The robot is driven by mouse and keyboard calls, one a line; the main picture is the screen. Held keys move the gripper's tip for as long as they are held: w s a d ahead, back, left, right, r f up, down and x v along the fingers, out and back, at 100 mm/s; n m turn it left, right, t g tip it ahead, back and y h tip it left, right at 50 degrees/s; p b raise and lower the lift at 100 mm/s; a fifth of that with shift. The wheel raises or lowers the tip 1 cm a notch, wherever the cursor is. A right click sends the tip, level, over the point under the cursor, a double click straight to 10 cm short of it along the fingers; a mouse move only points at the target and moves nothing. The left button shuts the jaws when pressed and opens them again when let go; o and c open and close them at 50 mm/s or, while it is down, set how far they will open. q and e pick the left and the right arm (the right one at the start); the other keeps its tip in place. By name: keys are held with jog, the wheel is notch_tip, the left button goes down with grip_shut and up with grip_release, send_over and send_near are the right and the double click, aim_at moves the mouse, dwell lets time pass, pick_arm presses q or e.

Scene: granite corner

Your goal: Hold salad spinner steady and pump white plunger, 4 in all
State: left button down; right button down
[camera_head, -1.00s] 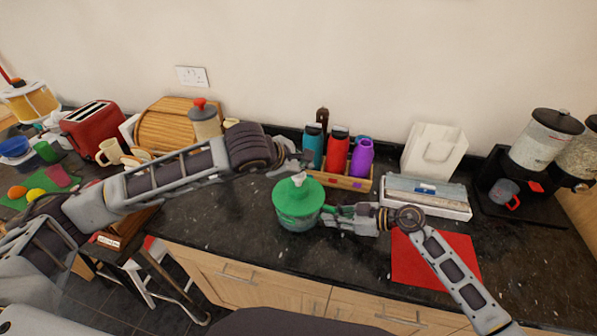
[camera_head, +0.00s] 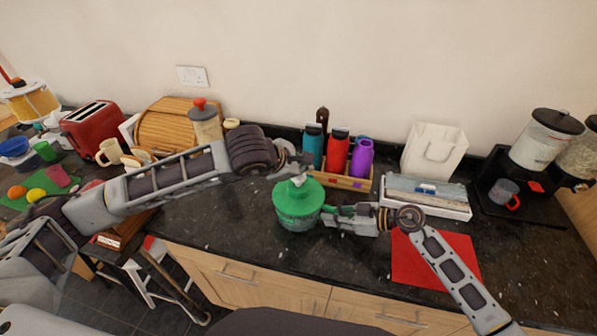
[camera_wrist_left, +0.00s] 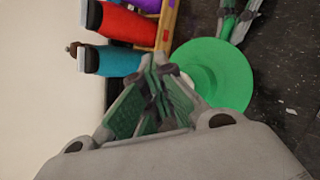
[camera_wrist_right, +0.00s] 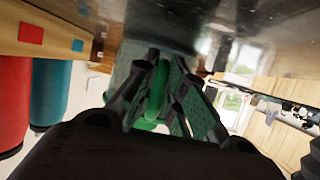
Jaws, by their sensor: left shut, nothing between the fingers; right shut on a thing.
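The salad spinner (camera_head: 297,212) stands upright on the dark counter, with a round green lid that also shows in the left wrist view (camera_wrist_left: 222,82). Its white plunger (camera_head: 298,180) sticks up from the lid's middle. My left gripper (camera_head: 304,168) is shut and empty, just above the plunger. In the left wrist view its closed fingers (camera_wrist_left: 158,66) partly cover the plunger, and I cannot tell whether they touch it. My right gripper (camera_head: 328,214) is shut on the spinner's right side. In the right wrist view its fingers (camera_wrist_right: 160,68) hide most of the grip.
A wooden caddy (camera_head: 345,182) with teal, red and purple bottles stands close behind the spinner. A white-and-blue box (camera_head: 428,196) and a red mat (camera_head: 434,259) lie to the right. A canister with a red knob (camera_head: 206,124) stands behind my left forearm.

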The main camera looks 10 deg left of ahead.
aim_at(302, 176)
pick_arm(q)
jog(key=shift+f, duration=0.9)
dwell(1.2)
jog(key=shift+r, duration=2)
jog(key=shift+r, duration=0.15)
jog(key=shift+r, duration=2.4)
jog(key=shift+r, duration=0.15)
jog(key=shift+r, duration=1.75)
jog(key=shift+f, duration=0.15)
